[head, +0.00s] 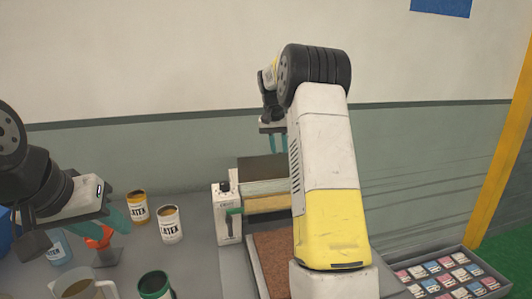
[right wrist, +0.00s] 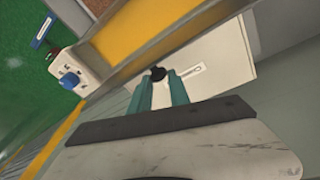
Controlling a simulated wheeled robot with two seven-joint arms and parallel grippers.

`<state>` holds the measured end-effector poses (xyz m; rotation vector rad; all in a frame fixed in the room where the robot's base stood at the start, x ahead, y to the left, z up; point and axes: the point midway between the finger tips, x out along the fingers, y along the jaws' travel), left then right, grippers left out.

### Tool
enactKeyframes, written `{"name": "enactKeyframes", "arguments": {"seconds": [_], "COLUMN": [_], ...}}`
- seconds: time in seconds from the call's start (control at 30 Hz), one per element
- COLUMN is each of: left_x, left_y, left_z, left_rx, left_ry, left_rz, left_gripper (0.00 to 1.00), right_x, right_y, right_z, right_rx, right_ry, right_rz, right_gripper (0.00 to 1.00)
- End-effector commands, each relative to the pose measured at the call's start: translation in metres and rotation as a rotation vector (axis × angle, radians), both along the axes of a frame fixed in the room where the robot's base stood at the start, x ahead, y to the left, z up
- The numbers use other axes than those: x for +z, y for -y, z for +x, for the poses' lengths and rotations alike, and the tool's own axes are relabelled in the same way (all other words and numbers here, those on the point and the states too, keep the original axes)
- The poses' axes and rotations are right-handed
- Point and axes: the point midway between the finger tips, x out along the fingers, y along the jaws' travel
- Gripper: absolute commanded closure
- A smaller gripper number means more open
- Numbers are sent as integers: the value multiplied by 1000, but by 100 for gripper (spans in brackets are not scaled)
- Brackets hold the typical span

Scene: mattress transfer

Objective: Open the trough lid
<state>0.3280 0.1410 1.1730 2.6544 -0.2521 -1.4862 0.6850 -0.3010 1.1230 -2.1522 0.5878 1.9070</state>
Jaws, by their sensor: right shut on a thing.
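A roller machine with a white end housing (head: 227,215) stands on the bench in the head view. A dark brown panel (head: 262,168), perhaps the trough lid, stands at its back, above cream and yellow parts. My right gripper (head: 276,143) is just above that panel, partly hidden behind my right arm. In the right wrist view, its teal fingers (right wrist: 171,76) are shut at a small dark knob (right wrist: 158,74) before a cream panel (right wrist: 222,68). My left gripper (head: 100,222) is open beside an orange-topped object (head: 100,237) at the left.
Yellow (head: 138,206) and white (head: 168,224) latex cans, a green-rimmed can (head: 155,285) and a pitcher (head: 83,290) stand on the left of the bench. A tray of small labelled items (head: 468,252) is at the right. A yellow post (head: 503,155) rises beyond it.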

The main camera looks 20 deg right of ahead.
Motion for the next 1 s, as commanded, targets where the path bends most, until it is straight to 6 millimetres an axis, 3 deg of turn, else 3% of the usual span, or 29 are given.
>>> {"name": "enactKeyframes", "arguments": {"seconds": [0.03, 0.63, 0.87, 1.0], "left_x": [0, 0, 0, 0], "left_y": [0, 0, 0, 0], "left_z": [0, 0, 0, 0], "left_rx": [0, 0, 0, 0], "left_ry": [0, 0, 0, 0], "left_rz": [0, 0, 0, 0], "left_gripper": [64, 64, 64, 64], "right_x": [-5, -21, -21, -20], "right_y": [-11, -11, -8, -5], "right_z": [7, 30, 28, 28], "right_rx": [13, 14, 9, 6], "right_ry": [1, 0, -3, -3], "right_rz": [14, 16, 12, 9], "right_gripper": [100, 100, 58, 55]}}
